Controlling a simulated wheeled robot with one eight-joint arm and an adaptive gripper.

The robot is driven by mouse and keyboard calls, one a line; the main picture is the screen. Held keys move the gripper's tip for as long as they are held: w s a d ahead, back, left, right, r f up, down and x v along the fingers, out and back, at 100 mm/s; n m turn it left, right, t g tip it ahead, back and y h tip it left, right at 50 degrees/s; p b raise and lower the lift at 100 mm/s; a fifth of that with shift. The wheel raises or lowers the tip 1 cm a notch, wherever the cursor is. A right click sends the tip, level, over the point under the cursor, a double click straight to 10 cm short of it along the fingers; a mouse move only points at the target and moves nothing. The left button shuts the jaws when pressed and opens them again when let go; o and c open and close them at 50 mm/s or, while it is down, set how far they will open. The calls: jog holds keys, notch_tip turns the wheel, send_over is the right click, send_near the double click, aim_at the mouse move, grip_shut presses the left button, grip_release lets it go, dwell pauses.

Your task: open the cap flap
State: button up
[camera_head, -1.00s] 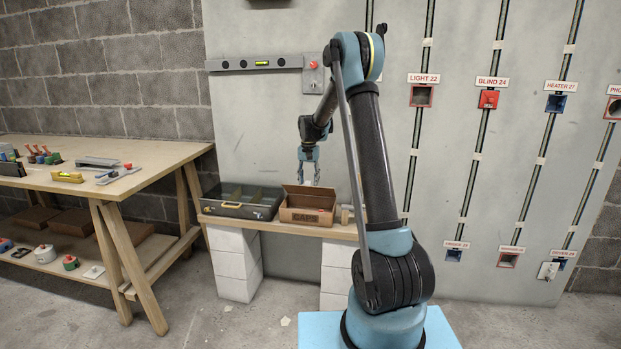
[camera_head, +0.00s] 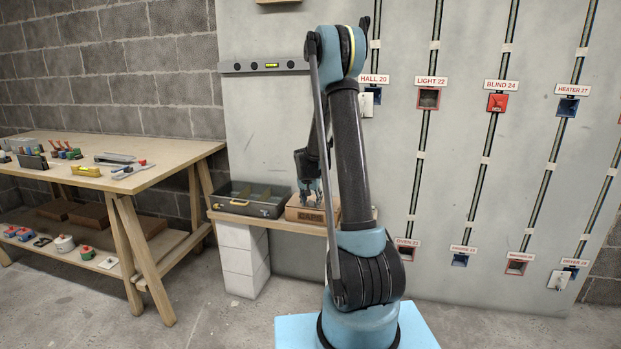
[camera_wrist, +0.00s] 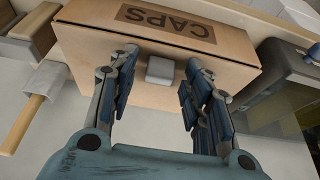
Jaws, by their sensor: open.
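The cardboard box (camera_head: 318,214) marked CAPS stands on the low shelf in the head view, partly behind my arm. In the wrist view the box (camera_wrist: 95,35) fills the upper middle, with its dark CAPS label on one face. A small pale grey block (camera_wrist: 160,69) shows against the box between my fingertips; I cannot tell whether it is fixed to a flap. My gripper (camera_wrist: 162,62) is open, with a finger on either side of that block. In the head view my gripper (camera_head: 311,194) is at the box. Contact is not clear.
An open, divided dark case (camera_head: 250,199) is close beside the box on the shelf (camera_head: 262,223). The wall panel (camera_head: 260,120) rises behind, with labelled sockets at right. A workbench (camera_head: 150,180) stands at left.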

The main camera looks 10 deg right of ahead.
jog(key=v, duration=1.7)
jog(key=s+d+r, duration=0.1)
jog(key=s, duration=0.4)
jog(key=s+d+r+n, duration=0.1)
jog(key=s+r, duration=0.1)
jog(key=s, duration=0.4)
jog(key=shift+s+d+g, duration=0.2)
jog(key=shift+d+g, duration=0.05)
jog(key=shift+g, duration=0.05)
jog(key=shift+w, duration=0.1)
